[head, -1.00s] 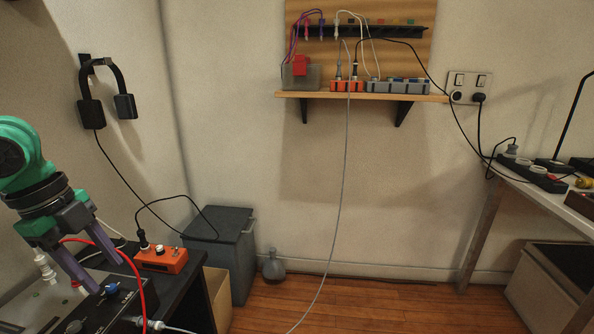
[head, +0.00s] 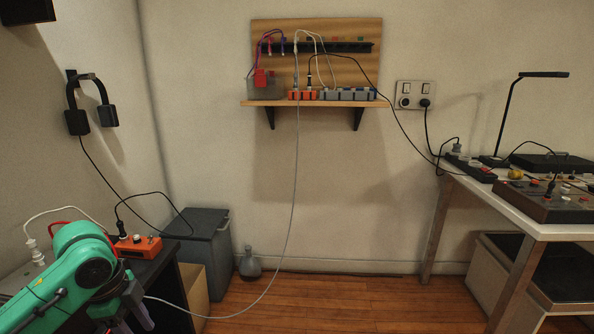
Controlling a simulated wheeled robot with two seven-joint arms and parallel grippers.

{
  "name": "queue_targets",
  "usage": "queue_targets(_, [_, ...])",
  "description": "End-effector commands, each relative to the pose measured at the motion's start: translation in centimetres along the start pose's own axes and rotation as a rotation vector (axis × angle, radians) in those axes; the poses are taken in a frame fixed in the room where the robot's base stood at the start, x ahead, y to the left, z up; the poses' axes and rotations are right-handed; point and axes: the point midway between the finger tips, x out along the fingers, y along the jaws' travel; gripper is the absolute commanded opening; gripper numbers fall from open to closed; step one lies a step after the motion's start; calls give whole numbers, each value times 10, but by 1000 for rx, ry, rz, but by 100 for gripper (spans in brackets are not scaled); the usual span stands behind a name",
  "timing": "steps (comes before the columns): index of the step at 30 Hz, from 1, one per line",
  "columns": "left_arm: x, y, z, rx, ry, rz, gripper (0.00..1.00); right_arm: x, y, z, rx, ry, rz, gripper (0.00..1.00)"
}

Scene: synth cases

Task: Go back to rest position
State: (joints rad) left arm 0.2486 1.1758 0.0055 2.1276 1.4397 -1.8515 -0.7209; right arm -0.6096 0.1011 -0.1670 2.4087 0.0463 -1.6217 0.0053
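My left arm comes in at the lower left, in front of the dark bench. My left gripper (head: 130,325) is at the bottom edge of the picture, pointing down. Its two purple-grey fingers stand apart, with nothing seen between them; their tips are cut off by the picture edge. My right gripper is not in view.
The dark bench (head: 172,288) holds an orange box (head: 138,246) with a plug in it. A grey bin (head: 204,250) and a flask (head: 249,264) stand on the floor. A pale cable (head: 296,190) hangs from the shelf (head: 255,103). The white table (head: 500,206) is at right.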

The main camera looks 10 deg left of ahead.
Motion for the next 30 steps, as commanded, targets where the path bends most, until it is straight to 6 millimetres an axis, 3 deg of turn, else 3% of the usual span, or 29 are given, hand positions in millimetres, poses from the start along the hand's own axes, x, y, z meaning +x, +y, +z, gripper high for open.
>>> queue_targets(1, [28, 6, -7, -38, 10, 15, 50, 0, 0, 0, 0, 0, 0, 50])
queue_targets(6, [124, 44, -34, -274, 33, 19, 50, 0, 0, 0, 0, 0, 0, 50])
queue_targets(10, [175, 85, -53, -511, 55, 2, 50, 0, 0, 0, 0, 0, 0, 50])
queue_targets(15, [204, 131, -64, -797, 60, -29, 50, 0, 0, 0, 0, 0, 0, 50])
queue_targets(21, [214, 176, -61, -1116, 29, -73, 50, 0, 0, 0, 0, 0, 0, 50])
queue_targets(23, [210, 170, -61, -1118, 17, -82, 50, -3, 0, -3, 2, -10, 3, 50])
queue_targets(30, [240, 168, -55, -1116, -8, -87, 50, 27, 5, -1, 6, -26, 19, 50])
